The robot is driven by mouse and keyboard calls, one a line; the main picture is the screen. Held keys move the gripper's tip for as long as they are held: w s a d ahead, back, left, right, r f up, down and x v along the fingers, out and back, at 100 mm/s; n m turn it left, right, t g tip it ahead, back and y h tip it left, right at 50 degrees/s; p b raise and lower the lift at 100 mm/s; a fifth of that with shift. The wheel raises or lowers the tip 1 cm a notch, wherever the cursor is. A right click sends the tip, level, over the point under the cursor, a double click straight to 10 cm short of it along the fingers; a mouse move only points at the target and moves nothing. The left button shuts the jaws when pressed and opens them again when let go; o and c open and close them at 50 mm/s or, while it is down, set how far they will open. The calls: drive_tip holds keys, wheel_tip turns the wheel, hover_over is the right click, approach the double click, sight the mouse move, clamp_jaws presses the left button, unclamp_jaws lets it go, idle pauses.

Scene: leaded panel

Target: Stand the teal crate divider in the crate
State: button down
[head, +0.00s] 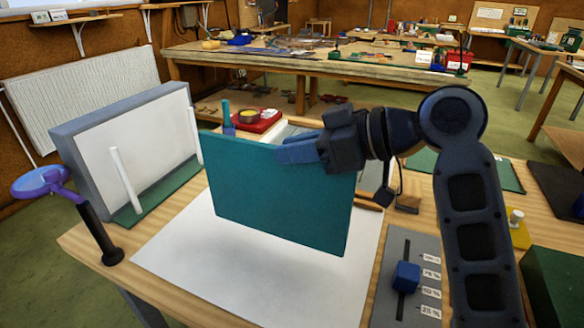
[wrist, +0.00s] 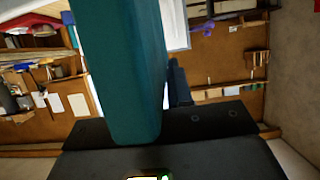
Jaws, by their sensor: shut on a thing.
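The teal crate divider (head: 278,200) is a flat rectangular panel, held upright with its broad face toward the head camera. My gripper (head: 284,153) is shut on it near the upper right edge, with blue fingers against the panel. Its lower edge appears to be a little above a white sheet (head: 190,270) on the bench. In the wrist view the divider (wrist: 122,75) runs up from the jaws, with a dark blue finger (wrist: 178,82) on its right. I cannot clearly make out the crate; the divider hides part of the bench behind it.
A grey-framed white panel (head: 130,125) stands at left on a green base, with a white rod (head: 126,180) before it. A purple-topped black stand (head: 98,232) is at the front left. A slider box with a blue knob (head: 406,277) and a dark green block (head: 556,285) lie right.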

sight(301, 204)
drive_tip(key=shift+s+a+f, duration=0.25)
drive_tip(key=shift+a+f, duration=0.05)
drive_tip(key=shift+a, duration=0.1)
wheel_tip(301, 204, down, 4)
drive_tip(key=shift+r+p, duration=0.1)
drive_tip(key=shift+p, duration=0.35)
drive_tip(key=c, duration=1)
unclamp_jaws()
